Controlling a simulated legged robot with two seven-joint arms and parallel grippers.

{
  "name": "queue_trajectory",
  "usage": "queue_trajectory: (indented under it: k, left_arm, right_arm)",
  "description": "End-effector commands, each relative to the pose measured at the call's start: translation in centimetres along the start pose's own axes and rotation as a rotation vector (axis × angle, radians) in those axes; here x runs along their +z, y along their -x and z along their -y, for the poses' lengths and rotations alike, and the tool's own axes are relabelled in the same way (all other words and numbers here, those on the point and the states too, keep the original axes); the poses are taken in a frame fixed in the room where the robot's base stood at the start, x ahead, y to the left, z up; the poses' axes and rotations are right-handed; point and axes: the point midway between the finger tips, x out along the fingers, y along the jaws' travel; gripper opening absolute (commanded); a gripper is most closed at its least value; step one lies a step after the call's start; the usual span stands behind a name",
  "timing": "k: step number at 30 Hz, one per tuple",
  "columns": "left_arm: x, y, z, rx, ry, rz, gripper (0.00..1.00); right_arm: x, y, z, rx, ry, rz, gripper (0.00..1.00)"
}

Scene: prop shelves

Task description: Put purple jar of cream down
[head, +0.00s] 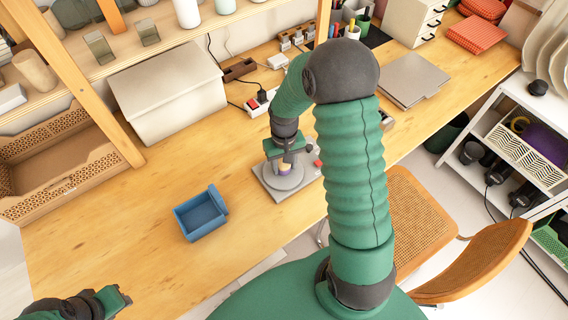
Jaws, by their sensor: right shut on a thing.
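The purple jar of cream (284,170) is small, with a pale yellowish top part and a purple tint lower down. It is at the round grey plate of a scale-like device (271,189) on the wooden table. My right gripper (285,158) points down from above and is shut on the jar. Its fingers hide part of the jar, and I cannot tell if the jar's base touches the plate. My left gripper (122,298) is at the bottom left, away from the jar. Its fingers are too small and edge-on to tell their opening.
A blue open box (201,216) stands on the table left of the device. A white lidded box (168,95), a power strip (258,103) and a laptop (411,80) are farther back. A woven chair (425,215) is at the right. The table's front left is clear.

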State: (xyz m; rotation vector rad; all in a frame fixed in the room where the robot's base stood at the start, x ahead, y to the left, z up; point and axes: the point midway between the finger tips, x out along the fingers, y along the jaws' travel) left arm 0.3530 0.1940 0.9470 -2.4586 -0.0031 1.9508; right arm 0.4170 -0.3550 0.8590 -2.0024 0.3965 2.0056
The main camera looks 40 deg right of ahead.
Motion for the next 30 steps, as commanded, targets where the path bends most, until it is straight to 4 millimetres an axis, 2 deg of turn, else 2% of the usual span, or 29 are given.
queue_trajectory:
  k: [7, 8, 12, 23, 26, 30]
  left_arm:
    - [0.0, -0.2, 0.0, 0.0, 0.0, 0.0, 0.31]
    - [0.0, -0.1, 0.0, 0.0, 0.0, 0.0, 0.31]
    - [0.0, -0.1, 0.0, 0.0, 0.0, 0.0, 0.31]
    - [0.0, 0.1, 0.0, 0.0, 0.0, 0.0, 0.31]
    - [-0.1, 0.2, 0.0, 0.0, 0.0, 0.0, 0.31]
    - [-0.1, 0.4, 0.0, 0.0, 0.0, 0.0, 0.31]
  right_arm:
    - [0.1, -0.3, 0.0, 0.0, 0.0, 0.0, 0.0]
    - [0.1, -0.3, 0.0, 0.0, 0.0, 0.0, 0.44]
    - [0.0, -0.2, 0.0, 0.0, 0.0, 0.001, 0.62]
    - [0.0, 0.3, 0.0, 0.0, 0.0, -0.001, 0.63]
    - [-0.1, 1.9, 0.0, 0.0, 0.0, -0.004, 0.63]
    - [-0.1, 5.5, 0.0, 0.001, 0.0, -0.007, 0.63]
